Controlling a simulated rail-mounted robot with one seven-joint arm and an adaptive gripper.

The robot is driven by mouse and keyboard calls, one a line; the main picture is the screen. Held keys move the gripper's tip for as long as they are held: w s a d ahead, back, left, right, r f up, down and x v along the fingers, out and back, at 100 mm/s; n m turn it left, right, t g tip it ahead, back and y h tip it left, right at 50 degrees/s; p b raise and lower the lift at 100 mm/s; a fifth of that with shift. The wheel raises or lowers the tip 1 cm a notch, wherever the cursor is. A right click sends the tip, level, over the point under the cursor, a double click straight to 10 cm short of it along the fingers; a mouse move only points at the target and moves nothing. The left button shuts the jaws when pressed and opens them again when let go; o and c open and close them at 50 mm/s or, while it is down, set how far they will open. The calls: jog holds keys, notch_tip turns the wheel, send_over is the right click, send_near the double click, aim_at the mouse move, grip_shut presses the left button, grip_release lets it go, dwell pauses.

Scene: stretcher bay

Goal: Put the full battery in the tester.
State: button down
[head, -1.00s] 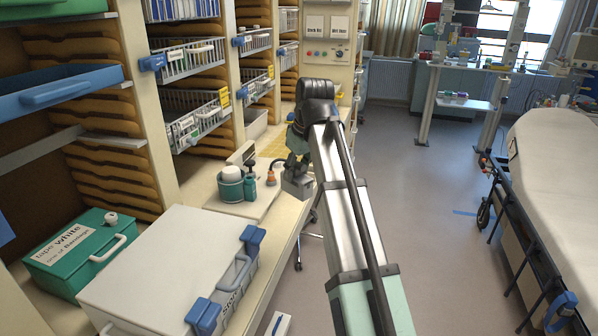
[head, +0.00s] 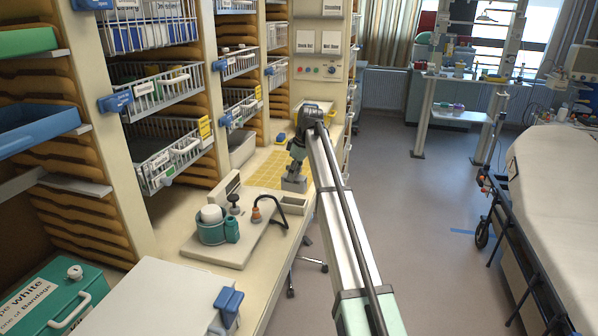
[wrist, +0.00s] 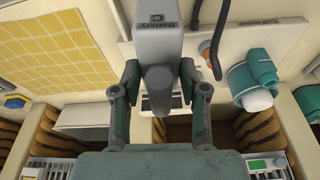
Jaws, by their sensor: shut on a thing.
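My gripper (wrist: 160,85) is shut on a grey battery (wrist: 158,30) marked "Battery C", held between its two fingers in the wrist view. In the head view the battery (head: 293,185) is a grey block below my gripper (head: 296,170), at the far right end of a pale board on the counter. I cannot tell whether the battery touches anything or what its charge is. No tester can be picked out with certainty. The pale board (head: 213,252) carries several fittings, and its label in the wrist view is hard to read.
On the board stand a teal holder (head: 210,232) with a white top, a dark knob (head: 234,200) and a black curved cable (head: 270,200). A yellow mat (head: 262,172) lies beyond. Wire baskets (head: 170,150) line the shelves at left. A stretcher (head: 560,180) stands right; the floor between is open.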

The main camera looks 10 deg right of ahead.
jog(key=w+f+n+b, duration=0.1)
jog(key=w+f, duration=0.4)
jog(key=f, duration=0.2)
jog(key=shift+w+d+f, duration=0.15)
jog(key=shift+f, duration=0.1)
jog(key=shift+f+b, duration=0.75)
jog(key=shift+f, duration=1.45)
dwell(1.8)
jog(key=c, duration=0.5)
grip_release()
jog(key=shift+r, duration=0.1)
